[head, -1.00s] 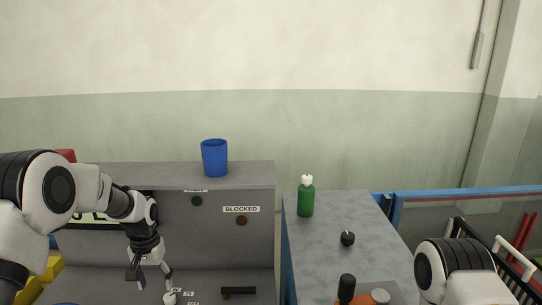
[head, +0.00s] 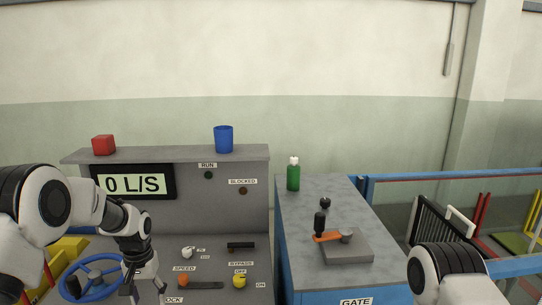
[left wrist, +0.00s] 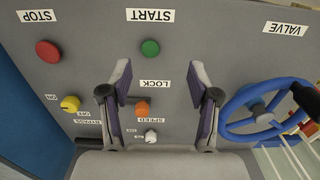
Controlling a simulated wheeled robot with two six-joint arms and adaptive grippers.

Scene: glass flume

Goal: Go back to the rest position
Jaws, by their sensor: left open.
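The blue valve wheel (head: 92,278) is close left of my left gripper. A red cube (head: 103,145) and a blue cup (head: 223,139) stand on the console top.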

